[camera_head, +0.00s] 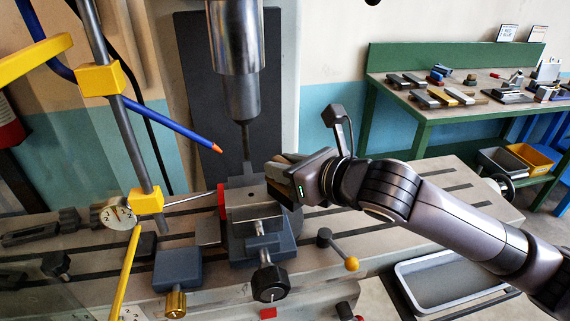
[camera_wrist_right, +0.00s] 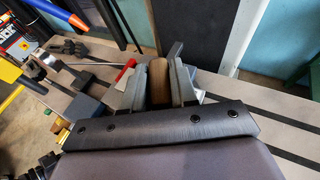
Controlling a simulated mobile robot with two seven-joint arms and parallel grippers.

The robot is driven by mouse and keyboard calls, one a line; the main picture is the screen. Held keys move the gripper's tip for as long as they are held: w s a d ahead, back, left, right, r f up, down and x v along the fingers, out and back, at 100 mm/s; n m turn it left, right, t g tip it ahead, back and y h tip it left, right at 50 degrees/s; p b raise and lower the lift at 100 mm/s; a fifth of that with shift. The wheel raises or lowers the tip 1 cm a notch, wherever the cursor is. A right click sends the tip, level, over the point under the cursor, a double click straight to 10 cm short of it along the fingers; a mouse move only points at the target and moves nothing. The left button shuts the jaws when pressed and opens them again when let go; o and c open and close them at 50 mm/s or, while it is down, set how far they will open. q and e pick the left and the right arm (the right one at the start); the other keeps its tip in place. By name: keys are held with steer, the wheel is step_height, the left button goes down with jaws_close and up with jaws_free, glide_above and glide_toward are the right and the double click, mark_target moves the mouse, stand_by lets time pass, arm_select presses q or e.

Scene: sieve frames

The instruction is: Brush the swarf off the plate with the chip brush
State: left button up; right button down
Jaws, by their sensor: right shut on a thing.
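The plate (camera_head: 248,212) is a pale grey block with a small hole on top, sitting in the vise (camera_head: 262,247) below the spindle. I cannot make out swarf on it. My right gripper (camera_head: 283,178) is just above and at the right of the plate, pointing left. In the right wrist view its two grey fingers (camera_wrist_right: 158,92) are shut on a brown wooden piece (camera_wrist_right: 158,78), which looks like the chip brush. The brush's bristles are hidden. Whether it touches the plate cannot be told. My left gripper is not in view.
The spindle and tool (camera_head: 234,70) hang close over the vise. A dial gauge (camera_head: 118,214) on a post with yellow clamps and a blue nozzle (camera_head: 185,131) stand at the left. A grey tray (camera_head: 450,280) lies at lower right. A green bench (camera_head: 420,112) stands behind.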

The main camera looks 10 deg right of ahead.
steer(key=s+r, duration=0.2)
steer(key=s, duration=0.6)
steer(key=shift+r, duration=0.25)
steer(key=w+d+m+t+h, duration=0.1)
steer(key=w+d+m+h, duration=0.1)
steer(key=d, duration=0.3)
steer(key=w+d+r+m+h, duration=0.1)
steer(key=w+d+m+h, duration=0.1)
steer(key=d+m+h, duration=0.2)
steer(key=shift+w+d+t+h, duration=0.4)
steer(key=shift+d+h, duration=0.1)
steer(key=shift+d, duration=0.6)
